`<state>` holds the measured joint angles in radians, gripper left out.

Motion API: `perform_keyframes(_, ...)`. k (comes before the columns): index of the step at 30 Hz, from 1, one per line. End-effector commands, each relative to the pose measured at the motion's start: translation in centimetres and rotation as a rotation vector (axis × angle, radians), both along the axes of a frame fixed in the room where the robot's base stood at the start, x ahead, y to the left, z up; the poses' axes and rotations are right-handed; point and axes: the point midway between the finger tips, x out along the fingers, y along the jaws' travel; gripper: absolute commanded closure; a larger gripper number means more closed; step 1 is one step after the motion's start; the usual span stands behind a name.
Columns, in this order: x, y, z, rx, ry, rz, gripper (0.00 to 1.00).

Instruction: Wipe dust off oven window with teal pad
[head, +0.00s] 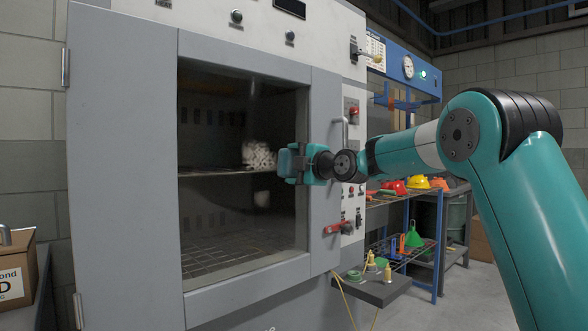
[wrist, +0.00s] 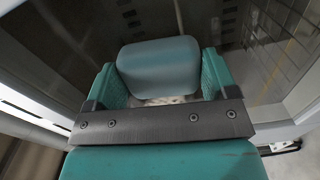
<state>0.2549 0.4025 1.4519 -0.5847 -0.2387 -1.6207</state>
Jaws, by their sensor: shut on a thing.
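The oven window (head: 225,130) is a dark glass pane in the grey oven door. Shelves and a pale object show through it. My gripper (head: 296,163) is at the right side of the window, close to the glass. In the wrist view my gripper (wrist: 160,85) has its two teal fingers shut on the teal pad (wrist: 158,68), a rounded block between them. The window glass (wrist: 75,50) lies beyond the pad there. I cannot tell whether the pad touches the glass. No distinct dust patch can be made out.
The door handle (head: 341,132) and a red lever (head: 334,228) are right of the window. A small grey shelf (head: 370,290) with brass fittings sticks out below. A blue rack (head: 438,245) with coloured items stands behind my arm. A cardboard box (head: 16,268) is at far left.

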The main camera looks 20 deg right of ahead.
Motion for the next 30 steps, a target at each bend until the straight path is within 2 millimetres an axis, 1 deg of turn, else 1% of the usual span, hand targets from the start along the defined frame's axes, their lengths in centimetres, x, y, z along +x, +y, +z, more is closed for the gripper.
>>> perform_keyframes(5, -0.2, 0.9, -0.2, -0.001, -0.002, 0.004, 0.40)
perform_keyframes(13, -0.7, 3.3, -0.3, 0.000, -0.001, 0.006, 0.40)
perform_keyframes(20, -0.9, 4.3, -0.3, 0.001, 0.001, 0.009, 0.40)
perform_keyframes(27, -1.7, 6.4, -0.4, 0.001, 0.000, 0.013, 0.40)
perform_keyframes(30, -2.0, 6.9, -0.3, 0.001, 0.000, 0.010, 0.40)
